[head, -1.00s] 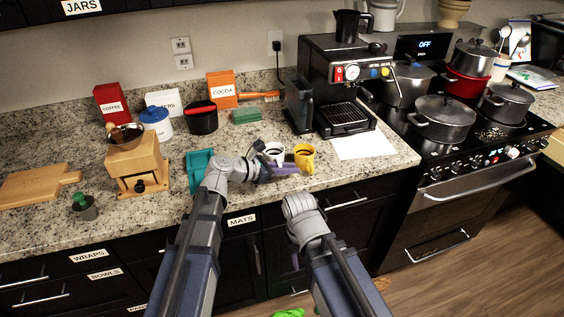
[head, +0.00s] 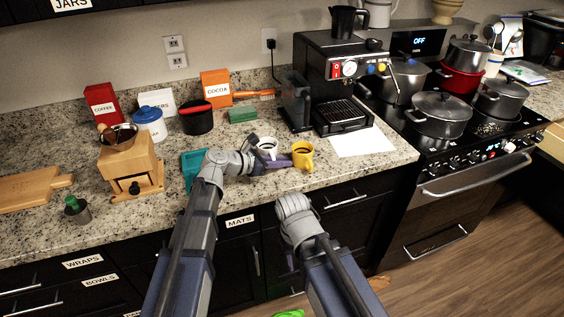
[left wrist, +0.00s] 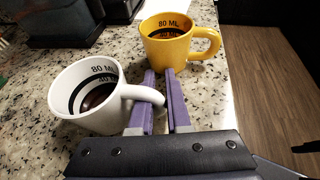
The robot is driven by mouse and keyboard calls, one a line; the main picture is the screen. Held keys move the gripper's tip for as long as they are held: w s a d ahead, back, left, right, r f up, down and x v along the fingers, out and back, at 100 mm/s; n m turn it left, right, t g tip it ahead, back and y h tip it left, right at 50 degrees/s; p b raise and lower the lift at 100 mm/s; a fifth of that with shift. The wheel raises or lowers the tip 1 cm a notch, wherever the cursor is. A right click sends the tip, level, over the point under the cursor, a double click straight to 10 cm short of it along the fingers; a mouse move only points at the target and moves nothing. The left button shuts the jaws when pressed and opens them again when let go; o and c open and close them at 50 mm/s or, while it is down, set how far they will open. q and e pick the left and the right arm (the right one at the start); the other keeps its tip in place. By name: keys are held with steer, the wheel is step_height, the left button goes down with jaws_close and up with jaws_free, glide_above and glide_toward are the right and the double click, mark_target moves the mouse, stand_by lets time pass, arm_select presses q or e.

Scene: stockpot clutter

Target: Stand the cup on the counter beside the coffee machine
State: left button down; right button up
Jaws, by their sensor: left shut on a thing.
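A white cup (head: 266,148) with dark liquid is at the counter's front, left of and in front of the black coffee machine (head: 325,55). My left gripper (head: 274,163) is shut on its handle; the white cup (left wrist: 88,100) also shows in the left wrist view, its handle between the purple fingers (left wrist: 163,85). I cannot tell whether its base touches the counter. A yellow cup (head: 302,156) with dark liquid stands upright just right of it and beyond the fingertips. My right arm hangs in front of the counter; its gripper is almost wholly hidden.
A white sheet (head: 362,142) lies before the coffee machine. The stove (head: 470,140) with several pots is at the right.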

arm_select(q)
steer(key=c, duration=0.9)
jaws_free()
steer(key=shift+f, duration=0.1)
steer(key=shift+a+r+p, duration=0.1)
steer(key=shift+r+p, duration=0.25)
steer(key=p+v, duration=0.4)
steer(key=v, duration=0.6)
steer(key=shift+s+a, duration=0.2)
steer(key=shift+s, duration=0.05)
steer(key=shift+s+a+r, duration=0.15)
steer(key=shift+s+a, duration=0.15)
steer(key=shift+a, duration=0.2)
